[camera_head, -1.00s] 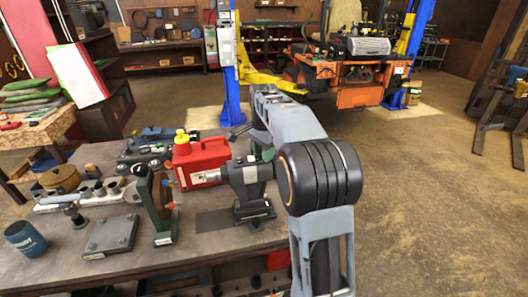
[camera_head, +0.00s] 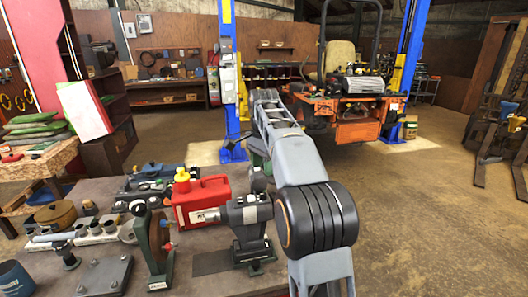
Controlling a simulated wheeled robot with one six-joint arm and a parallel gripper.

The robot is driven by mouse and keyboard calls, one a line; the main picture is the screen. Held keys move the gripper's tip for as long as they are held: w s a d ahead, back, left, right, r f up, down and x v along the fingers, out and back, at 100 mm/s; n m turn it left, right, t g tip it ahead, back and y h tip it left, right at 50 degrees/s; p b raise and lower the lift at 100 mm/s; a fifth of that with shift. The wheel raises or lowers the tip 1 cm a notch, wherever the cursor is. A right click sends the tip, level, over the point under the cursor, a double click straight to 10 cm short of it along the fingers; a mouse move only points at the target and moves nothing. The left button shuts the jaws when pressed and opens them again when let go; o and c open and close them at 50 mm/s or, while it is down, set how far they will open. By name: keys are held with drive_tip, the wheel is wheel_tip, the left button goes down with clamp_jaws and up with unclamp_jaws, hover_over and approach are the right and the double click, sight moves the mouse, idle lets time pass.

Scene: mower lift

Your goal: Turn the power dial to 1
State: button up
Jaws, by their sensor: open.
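The blue lift post (camera_head: 227,22) stands beyond the bench, left of my arm. Grey and white control boxes (camera_head: 229,72) are mounted on it. The power dial is too small to make out, and I cannot read its setting. My arm reaches forward from the bottom of the picture, and its far links end just right of the post's lower part.
A workbench (camera_head: 100,192) with a red canister (camera_head: 207,197), a vise (camera_head: 247,222) and several tools fills the lower left. An orange mower (camera_head: 357,130) is at the lift, beside a second blue post (camera_head: 408,55).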

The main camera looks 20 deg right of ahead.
sight(263, 194)
drive_tip(key=shift+r+p, duration=0.4)
drive_tip(key=shift+r, duration=1.6)
wheel_tip(263, 194, down, 14)
drive_tip(key=m+p, duration=0.1)
drive_tip(key=m, duration=0.2)
drive_tip(key=shift+r, duration=0.1)
